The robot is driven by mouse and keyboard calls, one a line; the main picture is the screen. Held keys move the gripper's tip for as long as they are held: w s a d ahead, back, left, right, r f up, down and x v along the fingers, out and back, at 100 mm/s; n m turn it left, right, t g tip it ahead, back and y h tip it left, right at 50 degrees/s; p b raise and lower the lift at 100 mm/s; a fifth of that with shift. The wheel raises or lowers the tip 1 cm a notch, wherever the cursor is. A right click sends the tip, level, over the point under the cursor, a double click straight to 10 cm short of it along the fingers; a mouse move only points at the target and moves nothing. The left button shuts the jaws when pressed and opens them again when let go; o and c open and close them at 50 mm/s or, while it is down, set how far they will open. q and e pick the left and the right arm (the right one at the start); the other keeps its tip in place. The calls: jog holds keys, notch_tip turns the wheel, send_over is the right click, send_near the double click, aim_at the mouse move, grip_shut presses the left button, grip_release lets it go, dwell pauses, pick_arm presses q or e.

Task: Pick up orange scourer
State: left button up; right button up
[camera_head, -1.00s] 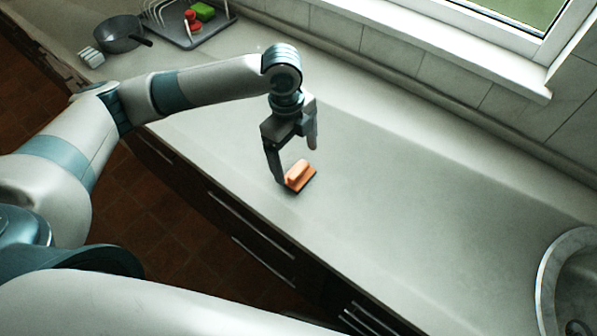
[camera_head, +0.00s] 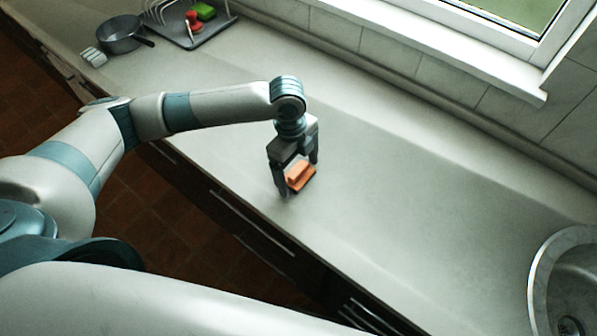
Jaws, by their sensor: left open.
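The orange scourer (camera_head: 299,177) lies on the grey countertop near its front edge, in the middle of the head view. It is a small block with a raised grip on top and a dark underside. My left gripper (camera_head: 298,178) points down over it, open, with one finger to the left of the scourer and the other behind its right side. The fingers look low, around the scourer; whether they touch it I cannot tell. My right gripper is out of the picture.
A dark pan (camera_head: 122,34) and a grey dish rack (camera_head: 192,38) with green and red items stand at the back left. A round sink (camera_head: 541,283) is at the lower right. The counter right of the scourer is clear. A wall and window sill run behind.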

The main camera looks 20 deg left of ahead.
aim_at(301, 171)
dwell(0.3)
pick_arm(q)
jog(key=c, duration=1.1)
jog(key=shift+c, duration=0.2)
jog(key=shift+r, duration=0.1)
jog(key=shift+r+b, duration=0.3)
jog(key=shift+r, duration=0.1)
jog(key=r, duration=0.1)
jog(key=r+b, duration=0.1)
jog(key=r, duration=0.1)
jog(key=shift+d+r, duration=0.15)
jog(key=shift+d, duration=0.25)
jog(key=s+d+r+b, duration=0.3)
jog(key=d+r, duration=0.3)
jog(key=d, duration=0.4)
jog(key=shift+s+r, duration=0.4)
jog(key=shift+s, duration=0.15)
jog(key=shift+d, duration=0.1)
